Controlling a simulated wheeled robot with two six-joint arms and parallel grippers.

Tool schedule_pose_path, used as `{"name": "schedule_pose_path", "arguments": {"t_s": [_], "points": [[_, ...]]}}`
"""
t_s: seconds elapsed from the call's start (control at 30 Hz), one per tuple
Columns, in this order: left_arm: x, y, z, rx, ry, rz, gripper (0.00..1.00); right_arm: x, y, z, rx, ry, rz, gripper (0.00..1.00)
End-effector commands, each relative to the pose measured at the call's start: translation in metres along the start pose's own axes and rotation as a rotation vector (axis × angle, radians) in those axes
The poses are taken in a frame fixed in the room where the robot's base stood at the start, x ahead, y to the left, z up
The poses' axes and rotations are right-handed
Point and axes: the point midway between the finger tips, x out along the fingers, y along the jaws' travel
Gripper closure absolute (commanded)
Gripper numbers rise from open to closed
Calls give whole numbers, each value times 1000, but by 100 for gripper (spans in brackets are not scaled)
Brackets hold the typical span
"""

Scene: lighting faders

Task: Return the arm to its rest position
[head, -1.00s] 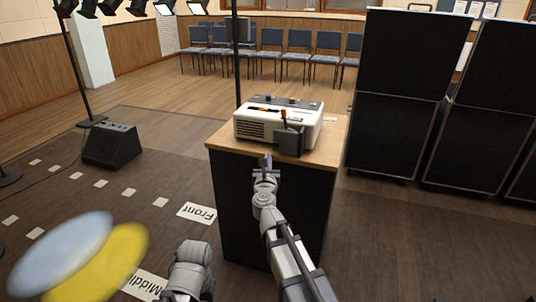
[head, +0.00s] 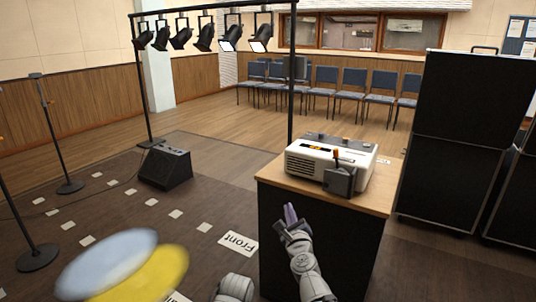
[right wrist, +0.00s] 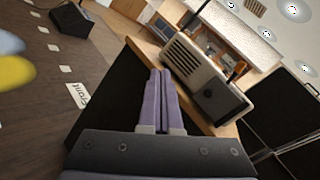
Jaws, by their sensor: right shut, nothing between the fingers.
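My right gripper (head: 291,213) is in front of the near edge of the wooden-topped stand, apart from the console as far as I can tell. Its two purple fingers lie together with nothing between them; they also show in the right wrist view (right wrist: 160,75). The cream lighting console (head: 305,163) sits on the stand top (head: 375,199), with an orange-topped lever and a dark box at its near right corner. It also shows in the right wrist view (right wrist: 190,62). A grey part of my other arm shows at the bottom edge, but the left gripper itself is out of view.
Blurred blue and yellow light discs (head: 108,262) show at lower left. A black floor monitor (head: 166,168) and a floor card reading "Front" (head: 238,243) lie left of the stand. Tall black cabinets (head: 462,135) stand to the right. Spotlights (head: 205,38) hang from a bar behind.

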Motion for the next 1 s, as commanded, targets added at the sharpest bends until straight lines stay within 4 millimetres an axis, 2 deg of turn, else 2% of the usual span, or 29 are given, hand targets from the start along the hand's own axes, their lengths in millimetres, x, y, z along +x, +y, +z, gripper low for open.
{"name": "schedule_pose_path", "arguments": {"t_s": [0.07,0.17,0.27,0.3,0.4,0.47,0.6,0.83,0.9,1.0], "points": [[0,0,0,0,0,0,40,-4,30,2,-284,-49,157,100],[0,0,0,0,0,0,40,-18,70,-10,-650,-113,370,100],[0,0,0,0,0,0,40,-42,104,-40,-998,-177,599,100],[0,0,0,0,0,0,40,-54,114,-55,-1129,-203,696,100],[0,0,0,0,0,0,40,-88,128,-96,-1412,-271,945,100],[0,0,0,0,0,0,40,-109,129,-120,-1542,-309,1086,100],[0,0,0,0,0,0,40,-153,119,-163,-1748,-391,1383,100],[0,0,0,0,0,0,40,-221,84,-209,-1891,-522,1834,100],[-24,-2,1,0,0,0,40,-222,77,-184,-1904,-547,1846,100],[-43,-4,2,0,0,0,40,-225,75,-163,-1916,-571,1858,100]]}}
